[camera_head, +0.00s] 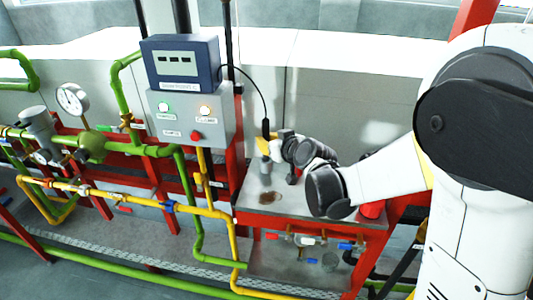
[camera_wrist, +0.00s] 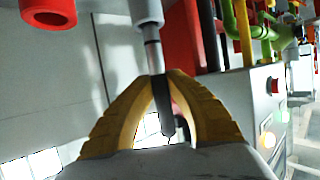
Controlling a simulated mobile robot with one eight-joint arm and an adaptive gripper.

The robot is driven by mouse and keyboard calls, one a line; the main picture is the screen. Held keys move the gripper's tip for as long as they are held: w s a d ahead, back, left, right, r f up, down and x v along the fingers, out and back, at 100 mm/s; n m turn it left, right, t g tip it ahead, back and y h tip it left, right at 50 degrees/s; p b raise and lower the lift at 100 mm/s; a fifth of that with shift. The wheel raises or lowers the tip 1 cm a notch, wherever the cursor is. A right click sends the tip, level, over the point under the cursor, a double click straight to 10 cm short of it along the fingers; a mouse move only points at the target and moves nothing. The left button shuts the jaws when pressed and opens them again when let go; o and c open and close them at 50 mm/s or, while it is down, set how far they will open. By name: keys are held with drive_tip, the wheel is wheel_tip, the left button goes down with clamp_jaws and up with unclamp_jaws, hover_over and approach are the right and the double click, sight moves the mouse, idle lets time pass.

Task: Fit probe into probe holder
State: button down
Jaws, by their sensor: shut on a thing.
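The probe (camera_head: 266,127) is a dark rod with a black cable at its upper end. My gripper (camera_head: 269,143) is shut on it, and its yellow fingers show on both sides of the probe (camera_wrist: 167,118) in the wrist view. A thinner silver shaft (camera_wrist: 152,50) extends from the fingers to a grey cylinder, which looks like the probe holder (camera_wrist: 147,9). In the head view the grey holder (camera_head: 265,168) stands upright on the table just below the fingers. The shaft lines up with the holder and appears to meet it; I cannot tell how deep it sits.
The grey table (camera_head: 296,203) has a brown patch near the holder. A red cylinder (camera_head: 371,209) stands at its right; a red hollow cylinder (camera_wrist: 48,12) shows in the wrist view. A blue meter box (camera_head: 180,62) and a control panel (camera_head: 190,118) stand left, beside green and yellow pipes.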

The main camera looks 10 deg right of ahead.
drive_tip(key=shift+f+b, duration=1.1)
drive_tip(key=shift+f, duration=0.65)
drive_tip(key=shift+f, duration=0.2)
drive_tip(key=c, duration=1.4)
unclamp_jaws()
drive_tip(key=shift+c, duration=0.2)
drive_tip(key=shift+r, duration=0.15)
